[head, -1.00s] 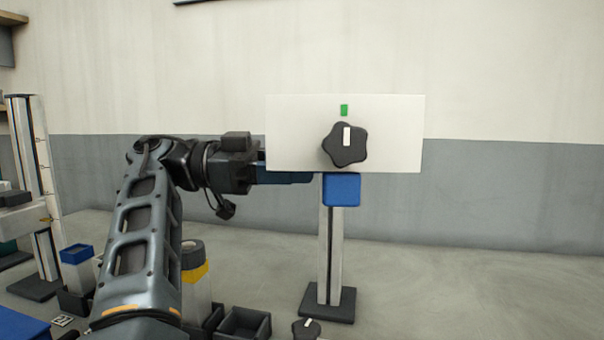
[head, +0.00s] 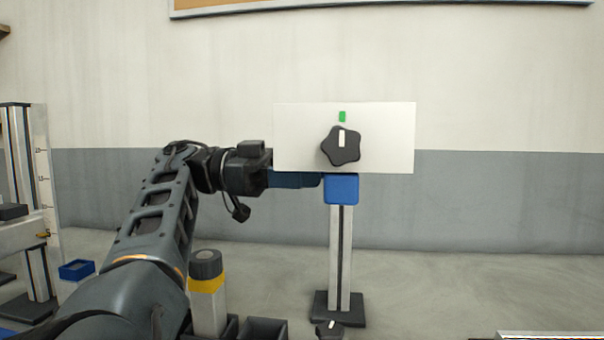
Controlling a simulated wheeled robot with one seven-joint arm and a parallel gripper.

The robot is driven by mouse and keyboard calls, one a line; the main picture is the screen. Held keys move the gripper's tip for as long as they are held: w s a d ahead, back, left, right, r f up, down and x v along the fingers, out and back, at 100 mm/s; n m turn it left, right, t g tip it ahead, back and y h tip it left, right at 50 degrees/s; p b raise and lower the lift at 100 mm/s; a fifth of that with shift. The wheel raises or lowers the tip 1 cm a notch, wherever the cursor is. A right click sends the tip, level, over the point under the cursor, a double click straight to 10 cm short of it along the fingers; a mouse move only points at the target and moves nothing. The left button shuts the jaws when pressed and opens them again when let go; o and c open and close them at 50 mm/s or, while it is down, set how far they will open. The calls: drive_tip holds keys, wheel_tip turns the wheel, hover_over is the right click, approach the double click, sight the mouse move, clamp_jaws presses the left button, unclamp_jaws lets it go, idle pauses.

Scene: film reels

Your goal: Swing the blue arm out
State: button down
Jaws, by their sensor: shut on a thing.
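The blue arm (head: 342,189) shows as a blue block at the top of a grey post, just under a white panel (head: 388,142). A black star-shaped knob (head: 340,152) with a white mark sits on the panel, below a green mark (head: 342,116). My gripper (head: 318,179) reaches in from the left under the panel's lower edge, with dark blue-grey fingers beside the blue block. It is shut on the blue arm. The panel hides part of the fingers, and the exact contact is not clear.
A yellow-banded container with a dark lid (head: 206,280) and black bins (head: 263,330) stand below my arm. Another black knob (head: 329,329) is low in front of the post's base (head: 339,309). A scaled stand (head: 40,165) is at the left. Floor right of the post is mostly clear.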

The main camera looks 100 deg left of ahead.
drive_tip(key=shift+s+r, duration=0.1)
drive_tip(key=shift+r, duration=0.4)
drive_tip(key=c, duration=1)
unclamp_jaws()
drive_tip(key=o, duration=0.3)
drive_tip(key=shift+f, duration=0.25)
drive_tip(key=shift+o, duration=0.2)
drive_tip(key=s, duration=0.7)
drive_tip(key=shift+s, duration=0.4)
